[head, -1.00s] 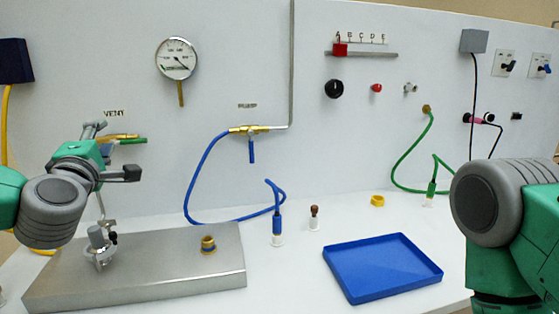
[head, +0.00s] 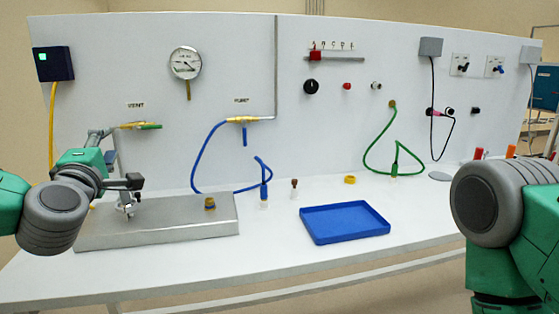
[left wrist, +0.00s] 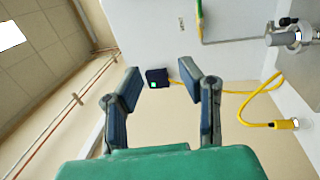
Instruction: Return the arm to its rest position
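My left arm comes in from the left in the head view, its gripper (head: 120,158) in front of the white panel, seen above the left end of the steel plate (head: 165,228). In the left wrist view the gripper (left wrist: 160,73) shows two separated blue-grey fingers with nothing between them, so it is open and empty. My right arm shows only as a grey joint and green links at the right edge of the head view; its gripper is out of view.
The bench holds a blue tray (head: 345,223), a yellow ring (head: 350,179) and a blue hose (head: 195,165). A gauge (head: 186,64) and a green hose (head: 368,150) are on the panel. A dark box (head: 53,64) with a yellow cable hangs at left. The bench's front strip is clear.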

